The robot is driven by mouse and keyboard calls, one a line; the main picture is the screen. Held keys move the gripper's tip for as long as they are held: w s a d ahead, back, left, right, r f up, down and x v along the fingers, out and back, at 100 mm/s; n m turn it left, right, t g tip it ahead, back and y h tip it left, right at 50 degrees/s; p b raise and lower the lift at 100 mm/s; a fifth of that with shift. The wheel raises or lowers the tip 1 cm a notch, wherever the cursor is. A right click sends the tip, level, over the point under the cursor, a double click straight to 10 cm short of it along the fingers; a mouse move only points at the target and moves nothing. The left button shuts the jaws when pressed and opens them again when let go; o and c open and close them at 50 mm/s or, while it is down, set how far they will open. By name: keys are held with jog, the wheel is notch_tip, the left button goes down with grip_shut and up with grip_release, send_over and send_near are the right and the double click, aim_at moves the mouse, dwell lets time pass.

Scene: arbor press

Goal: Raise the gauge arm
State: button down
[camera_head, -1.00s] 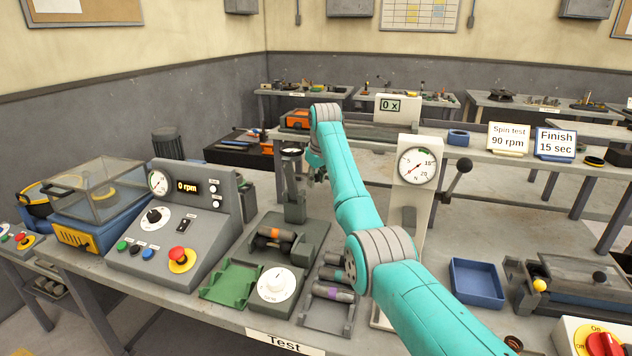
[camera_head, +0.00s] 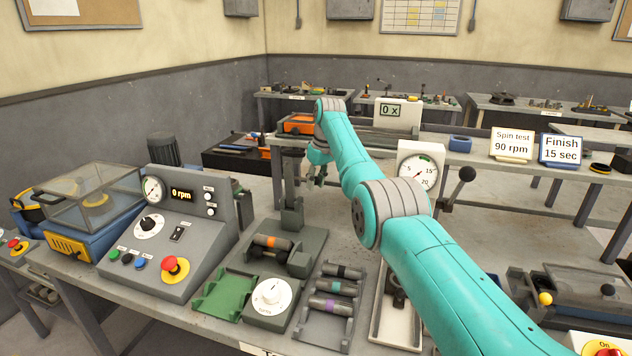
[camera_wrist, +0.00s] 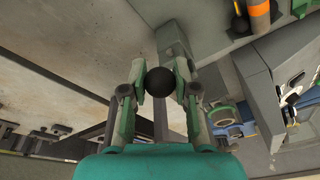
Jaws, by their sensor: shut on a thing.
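The test fixture (camera_head: 306,246) stands on the bench with a grey post (camera_head: 292,210) at its back. The gauge arm (camera_head: 291,168) is at the top of this post, and its dial face does not show clearly. My gripper (camera_head: 317,182) is just right of the post's upper part, above the bench. In the wrist view my gripper (camera_wrist: 160,84) is shut on a black ball knob (camera_wrist: 159,82), one finger on each side. A grey bar runs behind the knob. How the knob joins the arm is hidden.
A roller with an orange band (camera_head: 271,242) lies in the fixture. A control panel (camera_head: 180,225) stands left, and a tray of rollers (camera_head: 326,310) lies to the right. A white press with a dial (camera_head: 418,170) is partly behind my arm.

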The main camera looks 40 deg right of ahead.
dwell(0.3)
jog(key=c, duration=0.9)
grip_release()
jog(key=shift+d+f, duration=0.1)
jog(key=shift+o, duration=0.2)
jog(key=v, duration=1.2)
